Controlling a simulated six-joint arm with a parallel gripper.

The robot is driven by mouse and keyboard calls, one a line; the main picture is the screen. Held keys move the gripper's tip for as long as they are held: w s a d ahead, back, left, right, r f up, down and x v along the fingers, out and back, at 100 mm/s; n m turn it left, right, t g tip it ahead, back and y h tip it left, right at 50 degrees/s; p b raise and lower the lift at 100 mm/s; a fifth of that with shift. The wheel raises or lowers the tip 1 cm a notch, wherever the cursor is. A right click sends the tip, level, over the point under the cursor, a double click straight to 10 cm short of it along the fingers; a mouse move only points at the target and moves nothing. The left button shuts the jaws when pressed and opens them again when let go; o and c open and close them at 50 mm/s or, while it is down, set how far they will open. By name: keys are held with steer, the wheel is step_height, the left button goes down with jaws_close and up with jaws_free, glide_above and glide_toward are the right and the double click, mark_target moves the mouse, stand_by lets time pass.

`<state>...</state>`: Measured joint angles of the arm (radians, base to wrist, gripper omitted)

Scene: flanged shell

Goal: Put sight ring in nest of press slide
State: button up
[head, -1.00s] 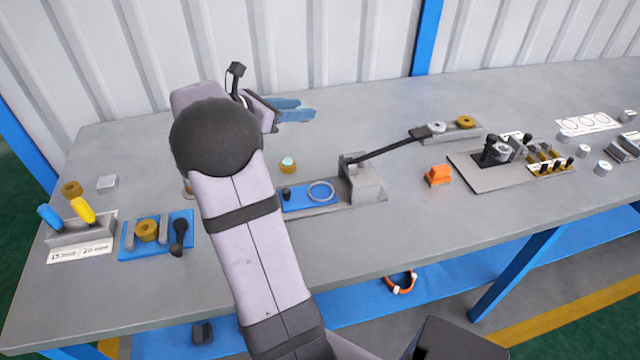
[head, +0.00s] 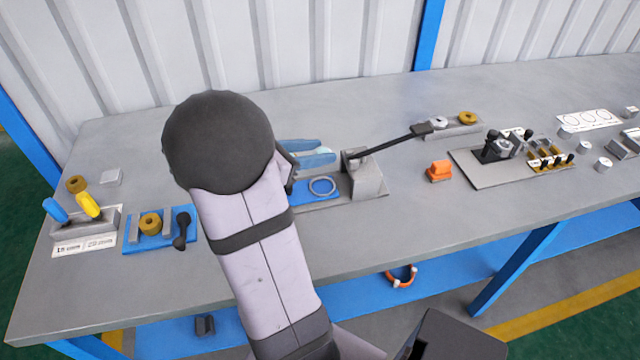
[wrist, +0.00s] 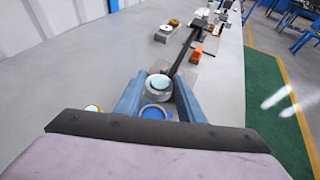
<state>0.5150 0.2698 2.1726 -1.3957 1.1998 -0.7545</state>
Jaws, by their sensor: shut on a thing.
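In the wrist view, my gripper (wrist: 158,90) is shut on the sight ring (wrist: 159,81), a pale grey ring with a teal glass face. Below it is the blue press slide (wrist: 152,124), with the round nest partly visible. In the head view, the slide (head: 312,197) shows a round ring-shaped nest (head: 322,187) beside the grey press block (head: 365,182). My gripper's blue fingers (head: 308,156) are just behind and above the slide, left of the block. The sight ring is mostly hidden by the fingers in the head view. I cannot tell its exact height over the nest.
A long black lever (head: 390,144) reaches right from the press block. Another teal-faced ring (wrist: 92,108) is on the table, left of my fingers. An orange block (head: 439,171) sits right of the press. A blue fixture with a brass ring (head: 150,224) is at left.

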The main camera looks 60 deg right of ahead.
mark_target(314, 192)
steer(key=shift+f, duration=4.7)
steer(key=o, duration=1.2)
steer(key=shift+r, duration=0.2)
steer(key=shift+w+a, duration=0.25)
steer(key=shift+a, duration=0.1)
steer(key=v, duration=1.1)
steer(key=shift+a+r+b, duration=0.1)
steer(key=shift+r+b, duration=0.1)
steer(key=shift+b, duration=0.2)
steer(key=shift+s, duration=0.1)
